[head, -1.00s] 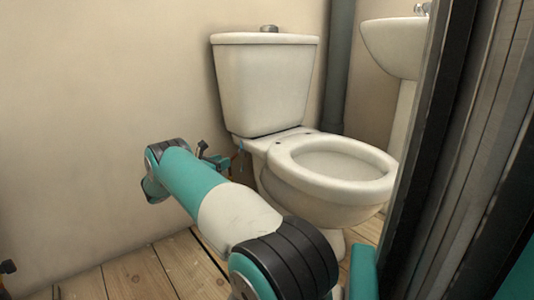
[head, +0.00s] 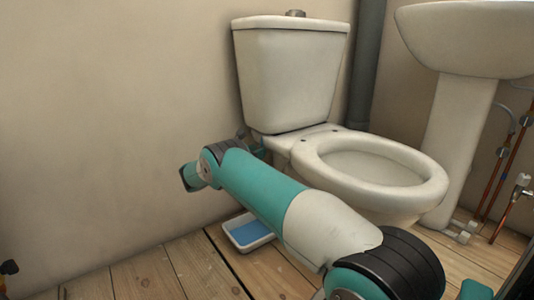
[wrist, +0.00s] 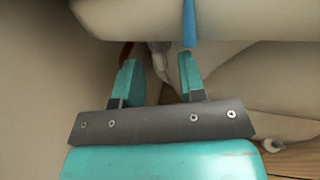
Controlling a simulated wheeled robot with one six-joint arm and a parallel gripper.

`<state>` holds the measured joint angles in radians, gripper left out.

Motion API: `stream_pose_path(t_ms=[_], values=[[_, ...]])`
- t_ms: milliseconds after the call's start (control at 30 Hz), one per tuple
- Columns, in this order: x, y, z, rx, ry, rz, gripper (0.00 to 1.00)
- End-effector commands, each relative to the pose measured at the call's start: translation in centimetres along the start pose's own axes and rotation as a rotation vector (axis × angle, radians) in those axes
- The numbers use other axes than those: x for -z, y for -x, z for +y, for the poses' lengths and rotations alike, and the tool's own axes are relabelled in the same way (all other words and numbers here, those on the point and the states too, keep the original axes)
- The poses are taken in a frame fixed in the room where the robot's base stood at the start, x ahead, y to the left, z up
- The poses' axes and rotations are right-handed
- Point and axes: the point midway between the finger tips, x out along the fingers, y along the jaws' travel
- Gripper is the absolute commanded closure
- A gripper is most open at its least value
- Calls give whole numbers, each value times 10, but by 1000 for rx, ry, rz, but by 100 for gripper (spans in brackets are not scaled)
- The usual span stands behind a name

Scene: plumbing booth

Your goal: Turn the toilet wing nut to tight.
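The white toilet (head: 375,170) stands against the wall, with its cistern (head: 292,75) behind the bowl. In the wrist view, my gripper (wrist: 158,62) is open beneath a pale overhanging edge, probably the cistern's underside (wrist: 130,18). Its two teal fingers stand apart. A small pale grey part (wrist: 160,60) shows beyond and between them; I cannot tell for sure whether it is the wing nut or its position. The fingers do not visibly hold it. A blue strip (wrist: 189,22) hangs just above the right finger. In the head view, my arm mostly hides the gripper.
A white tray (head: 232,224) with blue inside lies on the wooden floor below my arm. A pedestal sink (head: 462,140) and copper pipes (head: 507,165) stand at right. A dark vertical pipe (head: 366,70) runs behind the toilet. The left floor is mostly clear.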

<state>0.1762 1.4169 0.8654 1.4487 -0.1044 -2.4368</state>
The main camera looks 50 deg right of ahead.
Motion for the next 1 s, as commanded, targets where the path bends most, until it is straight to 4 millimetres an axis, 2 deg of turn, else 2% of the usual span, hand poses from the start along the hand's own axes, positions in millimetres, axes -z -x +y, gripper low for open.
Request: stream_pose_path(t_ms=[167,333,667,1000], values=[[0,-1,0,1,0,0,63],[0,-1,-1,2,0,0,100],[-8,-3,-3,-29,6,-5,100],[-11,-6,-12,-202,6,-3,100]])
